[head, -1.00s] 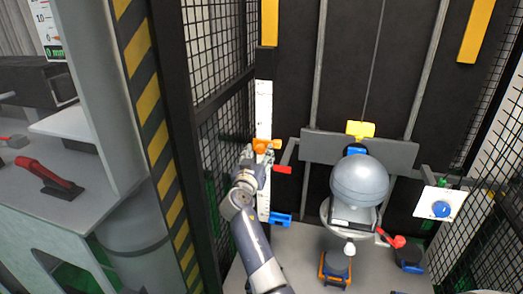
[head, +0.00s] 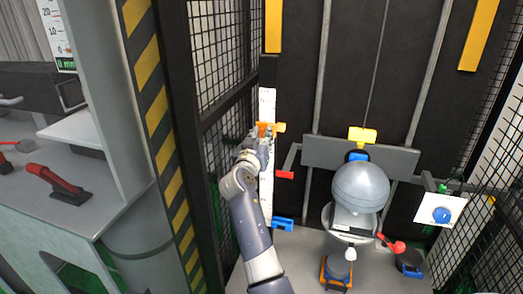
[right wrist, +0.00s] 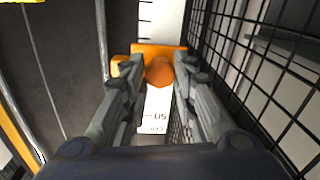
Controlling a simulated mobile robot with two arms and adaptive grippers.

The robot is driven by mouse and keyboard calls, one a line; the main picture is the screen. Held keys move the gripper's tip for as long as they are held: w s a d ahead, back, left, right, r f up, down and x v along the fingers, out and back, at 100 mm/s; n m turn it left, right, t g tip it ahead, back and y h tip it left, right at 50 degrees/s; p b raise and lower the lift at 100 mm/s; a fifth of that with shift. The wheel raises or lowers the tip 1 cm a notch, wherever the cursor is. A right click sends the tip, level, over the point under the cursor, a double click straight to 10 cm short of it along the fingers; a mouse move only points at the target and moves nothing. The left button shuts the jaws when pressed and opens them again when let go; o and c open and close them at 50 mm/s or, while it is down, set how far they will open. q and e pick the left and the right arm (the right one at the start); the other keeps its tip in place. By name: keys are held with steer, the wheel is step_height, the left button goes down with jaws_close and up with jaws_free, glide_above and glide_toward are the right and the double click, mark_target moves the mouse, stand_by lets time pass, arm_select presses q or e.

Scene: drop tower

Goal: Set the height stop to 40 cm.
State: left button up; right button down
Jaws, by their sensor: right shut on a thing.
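The height stop (head: 266,128) is an orange slider on the upright white scale (head: 267,103) at the left of the tower. My right gripper (head: 261,137) is at the stop, with its fingers on it. In the right wrist view the fingers (right wrist: 158,80) are closed around the round orange knob (right wrist: 160,71) of the stop. That view is turned over: an upside-down 50 and "cm" show on the scale below the stop in the picture. The exact reading at the stop is hidden. My left gripper is not in view.
A grey ball (head: 361,187) sits in front of the grey crossbar (head: 334,152). A red tab (head: 285,175) and a blue clamp (head: 282,224) are near the scale. Black mesh (head: 228,149) stands close on the left of my right arm.

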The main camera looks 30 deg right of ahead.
steer(key=shift+r, duration=0.95)
steer(key=c, duration=1.4)
jaws_free()
steer(key=shift+o, duration=0.8)
steer(key=shift+d+f, duration=0.1)
steer(key=shift+f, duration=0.05)
step_height(320, 180, up, 10)
